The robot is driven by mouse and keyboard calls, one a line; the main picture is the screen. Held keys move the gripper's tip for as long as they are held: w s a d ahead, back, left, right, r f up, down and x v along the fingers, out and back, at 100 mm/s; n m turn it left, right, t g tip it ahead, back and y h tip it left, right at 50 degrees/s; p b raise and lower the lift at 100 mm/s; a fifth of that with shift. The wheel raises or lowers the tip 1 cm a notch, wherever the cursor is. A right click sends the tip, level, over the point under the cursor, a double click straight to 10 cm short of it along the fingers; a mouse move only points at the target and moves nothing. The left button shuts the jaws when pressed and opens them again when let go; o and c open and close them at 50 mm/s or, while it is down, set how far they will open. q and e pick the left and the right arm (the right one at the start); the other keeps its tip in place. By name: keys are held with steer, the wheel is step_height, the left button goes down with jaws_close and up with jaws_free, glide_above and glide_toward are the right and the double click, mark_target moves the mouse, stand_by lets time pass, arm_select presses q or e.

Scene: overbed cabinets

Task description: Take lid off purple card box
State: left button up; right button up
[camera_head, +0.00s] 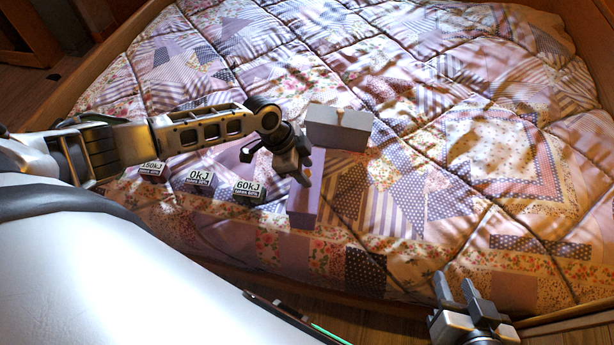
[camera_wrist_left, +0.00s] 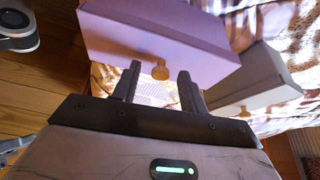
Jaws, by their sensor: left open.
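A purple box (camera_head: 304,205) lies on the quilt in the head view, partly hidden by my left gripper (camera_head: 280,172). The purple box also fills the top of the left wrist view (camera_wrist_left: 150,35), with a small round tan knob (camera_wrist_left: 160,70) on its near face. My left gripper (camera_wrist_left: 159,72) is open, with its fingertips apart and the knob showing between them. I cannot tell how deep the knob sits between the fingers, or where the lid seam runs. My right gripper (camera_head: 456,282) is open and empty at the lower right, away from the box.
A pale grey-white box (camera_head: 339,127) stands just behind the purple one. Three small dark labelled blocks, 150kJ (camera_head: 153,170), 0kJ (camera_head: 200,180) and 60kJ (camera_head: 248,190), sit to the left. The quilt (camera_head: 440,90) is clear to the right and back.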

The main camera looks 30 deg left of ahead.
arm_select(q)
jaws_close()
steer(key=shift+r, duration=0.15)
